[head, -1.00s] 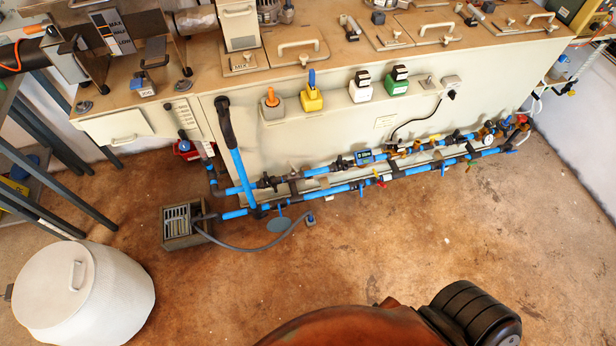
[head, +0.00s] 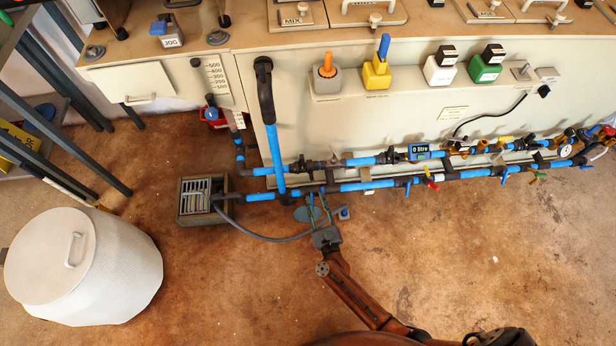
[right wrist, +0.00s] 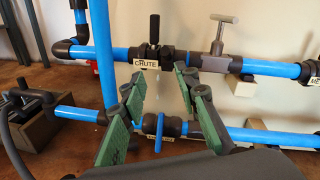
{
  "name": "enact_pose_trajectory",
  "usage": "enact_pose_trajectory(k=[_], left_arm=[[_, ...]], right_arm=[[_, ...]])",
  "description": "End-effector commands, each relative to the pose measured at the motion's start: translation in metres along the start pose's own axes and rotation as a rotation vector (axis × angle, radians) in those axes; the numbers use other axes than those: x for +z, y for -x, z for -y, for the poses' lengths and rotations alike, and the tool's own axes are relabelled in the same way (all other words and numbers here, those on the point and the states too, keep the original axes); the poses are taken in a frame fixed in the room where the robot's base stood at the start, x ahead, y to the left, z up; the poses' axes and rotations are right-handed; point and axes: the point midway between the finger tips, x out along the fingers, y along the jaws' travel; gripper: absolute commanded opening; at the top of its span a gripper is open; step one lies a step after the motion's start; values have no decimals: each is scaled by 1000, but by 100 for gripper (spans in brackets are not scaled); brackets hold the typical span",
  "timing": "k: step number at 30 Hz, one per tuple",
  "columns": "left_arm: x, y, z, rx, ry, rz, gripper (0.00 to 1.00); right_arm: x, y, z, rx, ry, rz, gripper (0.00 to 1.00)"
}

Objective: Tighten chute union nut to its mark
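In the right wrist view the chute union nut (right wrist: 154,53) is a dark collar on the upper blue pipe, with a black lug standing up. A CHUTE label (right wrist: 145,64) hangs at its lower left. My right gripper (right wrist: 160,80) is open with green fingers spread, empty, tips a little below and in front of the nut. In the head view my right gripper (head: 317,208) reaches from the bottom towards the pipes. The union (head: 302,166) is small there. I cannot make out its alignment mark. My left gripper is not in view.
A T-handled valve (right wrist: 221,33) stands right of the nut. A lower pipe with a blue-handled valve (right wrist: 159,131) runs beneath. A drain box (head: 196,221) and grey hose (head: 262,237) lie at left. A white bin (head: 85,270) stands further left. Right floor is clear.

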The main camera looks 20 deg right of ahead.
Motion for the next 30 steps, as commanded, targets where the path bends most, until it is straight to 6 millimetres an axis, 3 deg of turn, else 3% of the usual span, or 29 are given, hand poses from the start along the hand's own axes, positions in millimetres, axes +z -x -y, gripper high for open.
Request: enact_pose_trajectory(k=[5,18,30], left_arm=[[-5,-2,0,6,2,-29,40],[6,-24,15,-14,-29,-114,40],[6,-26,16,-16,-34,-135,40]], right_arm=[[2,-18,5,-64,-128,10,29],[2,-79,8,-62,-127,9,29],[4,-89,10,-62,-125,11,29]])
